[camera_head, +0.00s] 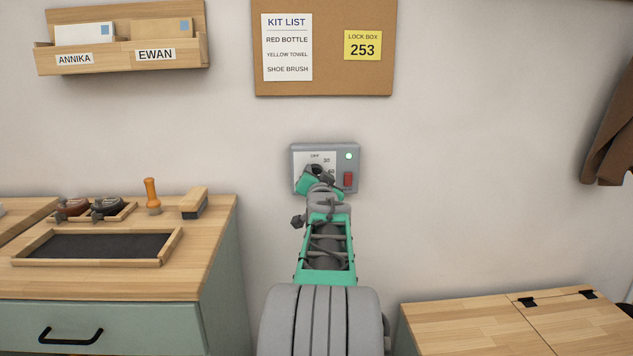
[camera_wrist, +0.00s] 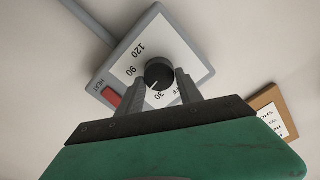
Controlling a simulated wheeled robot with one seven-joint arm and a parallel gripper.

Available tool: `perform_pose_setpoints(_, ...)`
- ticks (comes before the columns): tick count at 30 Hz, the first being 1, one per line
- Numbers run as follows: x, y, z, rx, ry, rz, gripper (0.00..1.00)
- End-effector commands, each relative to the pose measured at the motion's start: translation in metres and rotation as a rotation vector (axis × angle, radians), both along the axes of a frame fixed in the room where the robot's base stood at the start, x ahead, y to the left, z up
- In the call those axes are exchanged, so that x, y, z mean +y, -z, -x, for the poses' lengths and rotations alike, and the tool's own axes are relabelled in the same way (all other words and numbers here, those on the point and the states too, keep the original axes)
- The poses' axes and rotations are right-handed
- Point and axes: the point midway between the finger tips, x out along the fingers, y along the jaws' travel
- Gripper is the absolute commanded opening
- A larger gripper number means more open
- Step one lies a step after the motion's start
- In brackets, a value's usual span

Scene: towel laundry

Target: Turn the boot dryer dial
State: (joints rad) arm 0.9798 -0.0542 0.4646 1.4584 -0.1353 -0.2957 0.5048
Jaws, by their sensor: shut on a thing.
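The boot dryer control box (camera_head: 325,149) is a grey box on the wall with a white dial plate. It also shows tilted in the wrist view (camera_wrist: 146,50). Its round black dial (camera_wrist: 159,72) has a light pointer mark on the side near the 30 label. Numbers 90 and 120 also show; the OFF label is partly covered by a finger. My gripper (camera_wrist: 163,82) has one finger on each side of the dial and is shut on it. In the head view my gripper (camera_head: 314,177) covers most of the dial.
A red switch (camera_head: 348,179) and a lit green lamp (camera_head: 348,156) are on the box's right side. A cork board (camera_head: 325,88) hangs above. A wooden-topped cabinet (camera_head: 200,250) stands left, with a brush (camera_head: 194,203). A wooden chest (camera_head: 470,325) stands lower right.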

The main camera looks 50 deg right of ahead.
Motion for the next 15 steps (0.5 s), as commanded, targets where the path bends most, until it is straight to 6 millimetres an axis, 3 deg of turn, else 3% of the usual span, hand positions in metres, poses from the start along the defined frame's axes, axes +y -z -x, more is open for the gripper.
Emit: perform_pose_setpoints(15, -0.0001, 0.0017, -0.0001, -0.096, -0.001, -0.089, 0.02)
